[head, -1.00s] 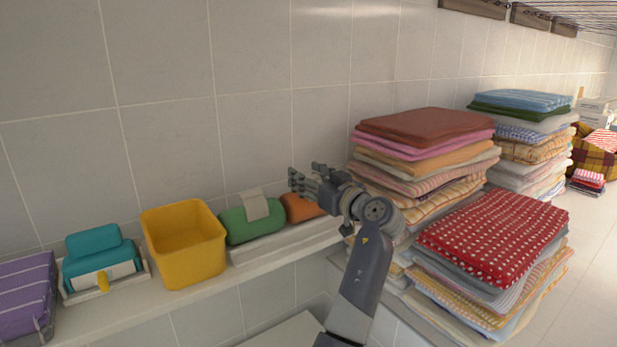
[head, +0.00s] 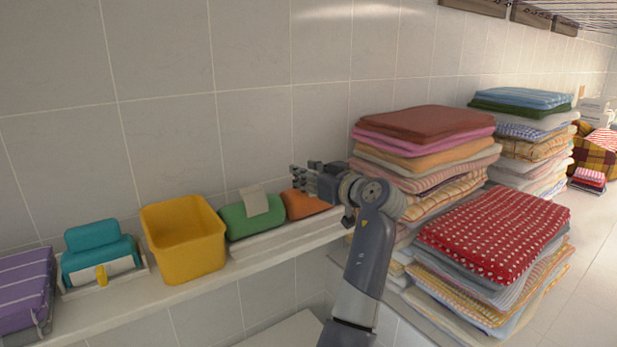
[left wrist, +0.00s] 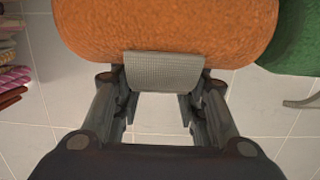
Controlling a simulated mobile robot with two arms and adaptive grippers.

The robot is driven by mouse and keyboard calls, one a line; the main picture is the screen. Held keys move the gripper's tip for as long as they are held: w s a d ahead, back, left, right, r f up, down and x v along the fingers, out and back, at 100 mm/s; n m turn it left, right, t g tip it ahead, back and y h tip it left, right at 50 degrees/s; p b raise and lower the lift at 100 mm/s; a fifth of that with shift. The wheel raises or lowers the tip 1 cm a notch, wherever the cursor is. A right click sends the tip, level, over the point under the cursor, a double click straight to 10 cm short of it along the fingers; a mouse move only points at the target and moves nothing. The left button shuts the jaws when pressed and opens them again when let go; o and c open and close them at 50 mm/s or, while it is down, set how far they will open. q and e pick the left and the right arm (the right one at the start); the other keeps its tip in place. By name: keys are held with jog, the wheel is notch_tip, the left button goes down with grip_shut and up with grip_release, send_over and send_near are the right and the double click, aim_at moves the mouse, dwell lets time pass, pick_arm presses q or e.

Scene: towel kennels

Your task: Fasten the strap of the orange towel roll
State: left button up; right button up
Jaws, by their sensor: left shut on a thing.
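The orange towel roll (head: 305,204) lies on the shelf at the right end of the row of rolls, partly hidden behind my left gripper (head: 299,179). In the left wrist view the orange roll (left wrist: 165,25) fills the top middle. Its grey strap (left wrist: 165,70) is a short textured flap at the roll's near side. My left gripper (left wrist: 162,85) has a finger at each side edge of this flap and is shut on it. In the head view the strap is hidden by the gripper. My right gripper is not in view.
A green roll (head: 238,221) with its pale strap (head: 254,201) standing up lies beside the orange one. A yellow bin (head: 183,240), a teal roll (head: 98,260) and a purple bundle (head: 22,292) stand further left. Towel stacks (head: 425,125) rise close behind my arm.

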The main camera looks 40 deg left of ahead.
pick_arm(q)
jog(key=o, duration=1.2)
jog(key=shift+o, duration=0.2)
jog(key=v, duration=1.2)
